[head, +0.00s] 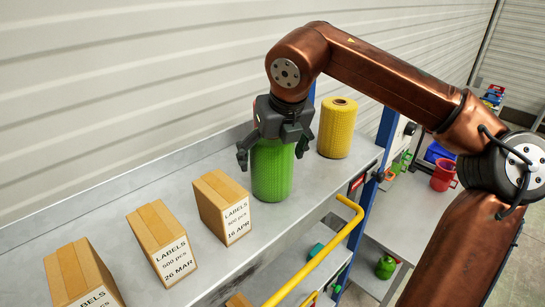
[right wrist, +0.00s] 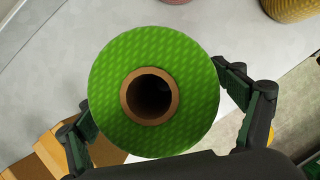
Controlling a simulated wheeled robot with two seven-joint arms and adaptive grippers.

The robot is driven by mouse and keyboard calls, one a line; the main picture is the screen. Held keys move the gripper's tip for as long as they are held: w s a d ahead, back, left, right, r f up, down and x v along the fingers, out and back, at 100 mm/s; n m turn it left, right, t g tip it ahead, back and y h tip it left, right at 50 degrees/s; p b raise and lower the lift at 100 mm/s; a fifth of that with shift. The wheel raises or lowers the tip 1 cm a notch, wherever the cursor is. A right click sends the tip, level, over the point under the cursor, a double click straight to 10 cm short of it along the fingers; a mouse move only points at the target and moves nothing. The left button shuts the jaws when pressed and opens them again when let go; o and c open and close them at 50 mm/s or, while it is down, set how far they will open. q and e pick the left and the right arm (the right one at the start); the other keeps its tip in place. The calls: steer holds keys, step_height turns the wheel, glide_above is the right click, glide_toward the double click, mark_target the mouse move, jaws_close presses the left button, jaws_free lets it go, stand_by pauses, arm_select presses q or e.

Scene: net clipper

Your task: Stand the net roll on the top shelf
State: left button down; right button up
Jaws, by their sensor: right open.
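The green net roll (head: 272,175) stands upright on the grey top shelf (head: 185,194). In the right wrist view I look down on its round end (right wrist: 190,55) and its brown cardboard core with a dark hole. My right gripper (head: 272,153) is open above the roll, with one finger on each side of its upper part. In the right wrist view the fingers (right wrist: 163,138) show gaps to the roll. My left gripper is not in view.
A yellow roll (head: 337,128) stands upright to the right on the shelf. A reddish thing is mostly hidden behind my gripper. Several label boxes (head: 222,207) stand to the left. A yellow rail (head: 318,256) runs in front. Lower shelving and a red mug (head: 443,175) are at right.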

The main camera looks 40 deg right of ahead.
steer(key=b, duration=0.2)
glide_toward(280, 143)
steer(key=w+f, duration=0.2)
steer(key=f, duration=0.1)
steer(key=w+d+f, duration=0.1)
steer(key=w+f, duration=0.1)
steer(key=shift+d+f, duration=0.1)
steer(key=shift+f, duration=0.15)
steer(key=shift+s+r, duration=0.25)
steer(key=shift+r, duration=0.4)
